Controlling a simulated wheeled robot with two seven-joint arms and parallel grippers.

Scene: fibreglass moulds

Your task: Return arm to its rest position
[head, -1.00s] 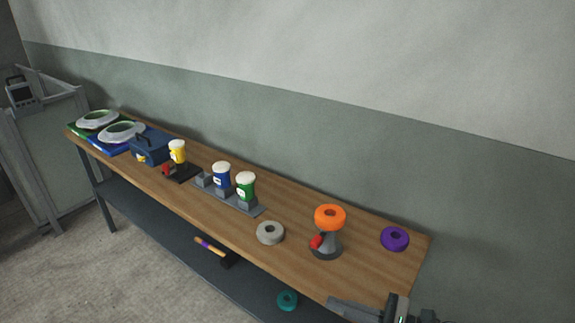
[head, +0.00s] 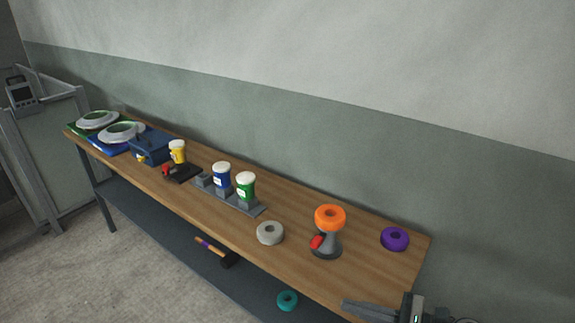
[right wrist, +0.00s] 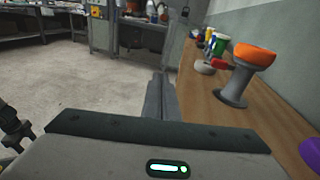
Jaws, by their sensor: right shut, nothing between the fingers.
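My right gripper (head: 345,304) shows at the bottom right of the head view, beside the front edge of the wooden bench (head: 215,211) near its right end. Its fingers are together and empty, pointing left. In the right wrist view the closed fingers (right wrist: 159,84) point away from the camera, left of the bench top (right wrist: 205,108). An orange ring (head: 330,217) sits on a grey stand with a red part (head: 317,242), behind the gripper. My left gripper is not in view.
A purple ring (head: 394,239) and a grey ring (head: 270,233) lie on the bench. Green (head: 246,186), blue (head: 222,175) and yellow (head: 178,151) cups stand further left. A teal ring (head: 287,300) lies on the lower shelf. The floor (head: 45,260) in front is clear.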

